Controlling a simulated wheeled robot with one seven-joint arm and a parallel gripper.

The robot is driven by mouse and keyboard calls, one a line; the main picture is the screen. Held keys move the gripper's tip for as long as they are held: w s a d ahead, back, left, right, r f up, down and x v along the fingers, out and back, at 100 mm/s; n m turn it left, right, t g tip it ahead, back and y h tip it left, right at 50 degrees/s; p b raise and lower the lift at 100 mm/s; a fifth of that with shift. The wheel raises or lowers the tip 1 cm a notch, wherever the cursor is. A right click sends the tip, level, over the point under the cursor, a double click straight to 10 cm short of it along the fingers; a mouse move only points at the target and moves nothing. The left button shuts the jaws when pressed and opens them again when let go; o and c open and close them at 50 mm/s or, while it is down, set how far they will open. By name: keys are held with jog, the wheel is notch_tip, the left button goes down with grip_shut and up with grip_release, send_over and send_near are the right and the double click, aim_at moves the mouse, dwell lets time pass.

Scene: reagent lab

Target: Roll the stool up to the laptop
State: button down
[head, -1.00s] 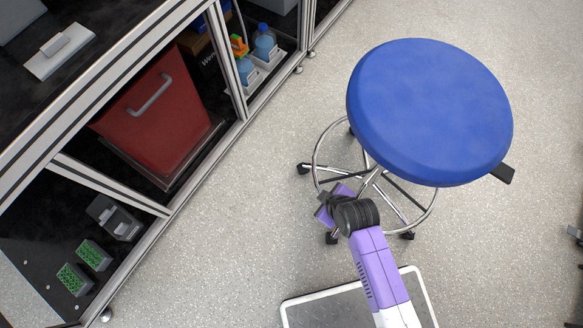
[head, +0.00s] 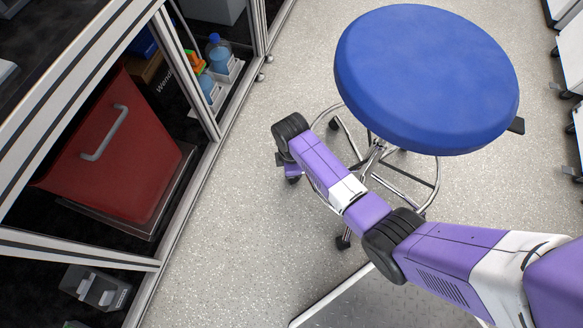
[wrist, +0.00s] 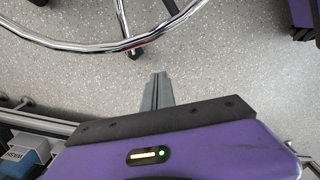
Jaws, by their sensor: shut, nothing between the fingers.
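The stool (head: 428,78) has a round blue seat, a chrome foot ring and a wheeled base. It stands upright on the floor at the upper right of the head view. In the wrist view its chrome ring (wrist: 100,48) and one spoke cross the top left. My gripper (wrist: 158,78) is shut and empty, low over the floor. The fingertips are apart from the ring in the wrist view. In the head view my arm crosses in front of the stool's base, its end left of the ring; the fingertips are mostly hidden there. No laptop is in view.
A metal-framed bench (head: 190,185) runs along the left, with a red bin (head: 125,145) and blue bottles (head: 218,52) on its lower shelf. White furniture on casters (head: 572,60) stands at the right edge. Speckled floor (head: 290,65) lies clear between bench and stool.

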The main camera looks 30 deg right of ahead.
jog(key=s+d+f+b, duration=0.2)
jog(key=d+f+b, duration=0.1)
jog(key=f, duration=0.2)
jog(key=shift+d, duration=0.3)
jog(key=shift+f, duration=0.1)
